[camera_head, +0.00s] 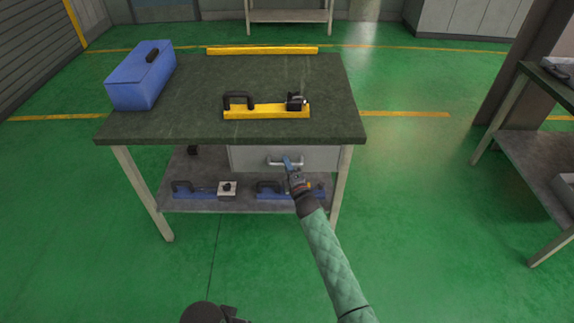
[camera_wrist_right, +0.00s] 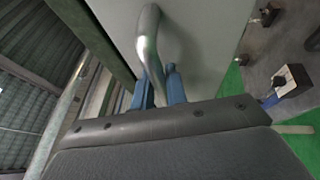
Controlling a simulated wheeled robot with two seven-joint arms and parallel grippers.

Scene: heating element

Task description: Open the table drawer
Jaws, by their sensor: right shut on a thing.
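The table (camera_head: 190,125) has a dark green top and pale legs. Its grey drawer (camera_head: 245,158) hangs under the right part of the front edge, and no gap above its front shows in the head view. A metal bar handle (camera_head: 273,162) is on the drawer front. My right gripper (camera_head: 289,163) is at the handle, its arm reaching up from the bottom right. In the right wrist view the blue fingers (camera_wrist_right: 160,90) are on either side of the curved handle (camera_wrist_right: 148,42), shut on it.
A blue box (camera_head: 140,85) and a yellow piece with a black handle (camera_head: 265,111) are on the table top. The lower shelf (camera_head: 240,204) holds blue handled pieces. Another table (camera_head: 540,160) stands at the right. The green floor in front is clear.

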